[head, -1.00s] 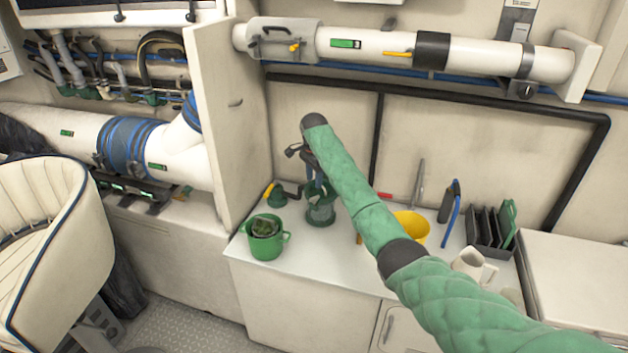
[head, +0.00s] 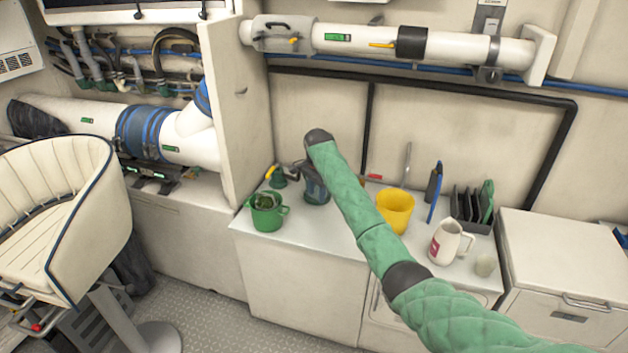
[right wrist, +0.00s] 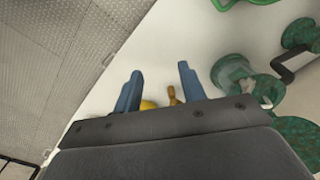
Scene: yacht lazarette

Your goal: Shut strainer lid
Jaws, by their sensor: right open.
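The green strainer with a clear bowl (right wrist: 232,72) stands on the white counter, to the right of my fingers in the right wrist view. A green round part (right wrist: 265,90) sits beside the clear bowl; I cannot tell the lid's angle. My left gripper is not in view.
A green pot (head: 266,216) stands left of the strainer, near the counter's front edge. A green fitting with a yellow handle (head: 277,178) is behind it. To the right are a yellow bucket (head: 395,210), a white jug (head: 449,243) and a dark rack (head: 470,212).

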